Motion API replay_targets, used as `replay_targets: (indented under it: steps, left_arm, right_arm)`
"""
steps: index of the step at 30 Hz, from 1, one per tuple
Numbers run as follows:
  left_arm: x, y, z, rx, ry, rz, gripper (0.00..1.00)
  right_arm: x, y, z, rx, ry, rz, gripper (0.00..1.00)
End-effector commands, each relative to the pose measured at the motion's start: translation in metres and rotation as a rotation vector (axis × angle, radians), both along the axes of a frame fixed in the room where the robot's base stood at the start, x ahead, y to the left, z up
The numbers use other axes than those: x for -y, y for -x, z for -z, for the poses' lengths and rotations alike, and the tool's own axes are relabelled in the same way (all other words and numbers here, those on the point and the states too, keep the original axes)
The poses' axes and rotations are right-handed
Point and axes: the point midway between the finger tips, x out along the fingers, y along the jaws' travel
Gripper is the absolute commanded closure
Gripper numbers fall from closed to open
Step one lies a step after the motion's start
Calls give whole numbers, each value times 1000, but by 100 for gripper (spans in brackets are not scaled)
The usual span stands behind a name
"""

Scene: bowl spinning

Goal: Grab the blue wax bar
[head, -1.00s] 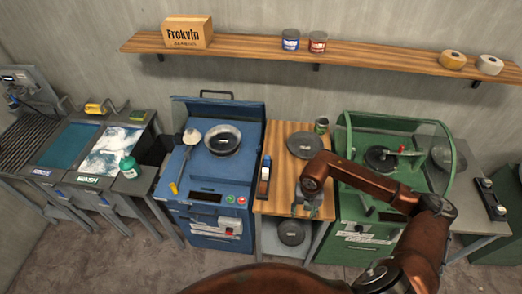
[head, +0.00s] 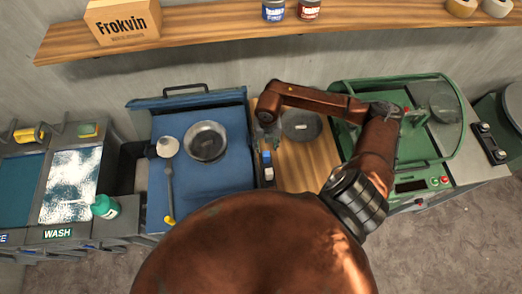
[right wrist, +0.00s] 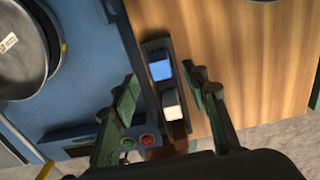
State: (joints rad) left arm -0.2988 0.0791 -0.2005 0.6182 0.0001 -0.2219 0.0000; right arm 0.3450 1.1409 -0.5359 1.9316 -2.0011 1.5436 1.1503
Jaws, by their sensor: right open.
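The blue wax bar (right wrist: 160,69) lies in a narrow dark holder (right wrist: 152,46), beside a white bar (right wrist: 170,98). In the head view the blue bar (head: 266,157) shows at the left edge of the wooden table, just below my right gripper (head: 268,138). In the right wrist view my right gripper (right wrist: 160,78) is open, its fingers on either side of the blue bar in the picture. I see no contact, and the remaining height cannot be told. My left gripper is not in view.
A blue machine (head: 190,185) with a metal bowl (head: 205,141) and a ladle (head: 169,185) stands left of the wooden table (head: 300,165). A green machine (head: 440,140) stands right. A shelf (head: 205,32) runs along the wall.

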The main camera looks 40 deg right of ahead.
Motion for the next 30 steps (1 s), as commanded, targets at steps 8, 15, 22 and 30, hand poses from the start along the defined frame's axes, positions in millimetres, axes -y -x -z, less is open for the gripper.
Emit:
replay_targets:
  steps: [8,15,22,30]
  left_arm:
    - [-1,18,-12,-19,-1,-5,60]
    - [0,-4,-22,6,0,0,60]
    - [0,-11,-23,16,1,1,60]
    - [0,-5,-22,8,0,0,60]
  right_arm:
    - [-3,-2,32,-7,-2,-1,58]
    - [-2,-1,64,-4,0,1,58]
    - [-2,-1,69,-4,0,0,58]
    - [-2,-1,69,-4,1,0,72]
